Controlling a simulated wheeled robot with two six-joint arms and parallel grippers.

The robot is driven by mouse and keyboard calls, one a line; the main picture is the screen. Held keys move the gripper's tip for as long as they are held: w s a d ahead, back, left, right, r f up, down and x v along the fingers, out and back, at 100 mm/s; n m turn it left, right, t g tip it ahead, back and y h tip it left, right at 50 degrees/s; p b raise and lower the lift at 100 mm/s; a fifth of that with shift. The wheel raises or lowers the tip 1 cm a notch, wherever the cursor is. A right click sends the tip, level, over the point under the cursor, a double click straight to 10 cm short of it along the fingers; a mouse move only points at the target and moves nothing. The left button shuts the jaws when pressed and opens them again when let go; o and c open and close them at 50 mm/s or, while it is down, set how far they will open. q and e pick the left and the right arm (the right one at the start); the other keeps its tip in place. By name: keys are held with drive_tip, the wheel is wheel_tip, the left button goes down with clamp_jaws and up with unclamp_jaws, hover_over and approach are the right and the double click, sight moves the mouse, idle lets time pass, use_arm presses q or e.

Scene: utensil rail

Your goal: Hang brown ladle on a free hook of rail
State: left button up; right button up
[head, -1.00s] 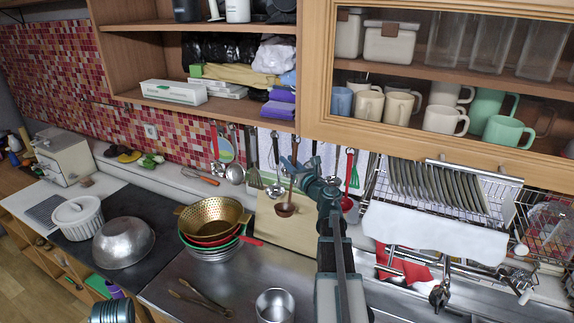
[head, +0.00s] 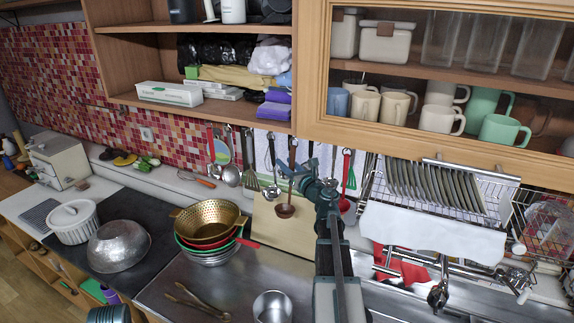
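The brown ladle (head: 285,210) hangs upright in front of the cutting board, bowl down, its dark handle running up toward the rail. My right gripper (head: 298,178) is beside the upper part of the ladle's handle. Its fingers are small and partly hidden, so I cannot tell whether they hold the handle. The rail itself is mostly hidden under the cabinet; several utensils hang along it, including a steel ladle (head: 231,175), a whisk-like turner (head: 251,178) and a red spoon (head: 344,200). My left gripper (head: 108,314) shows only as a piece at the bottom left edge.
A wooden cutting board (head: 262,228) leans behind the ladle. Stacked colanders (head: 208,220) stand left of my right arm, and a steel pot (head: 272,307) in front. A dish rack (head: 440,190) with plates is on the right. The cabinet (head: 420,142) overhangs the rail.

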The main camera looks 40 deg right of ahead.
drive_tip(key=shift+o, duration=1.1)
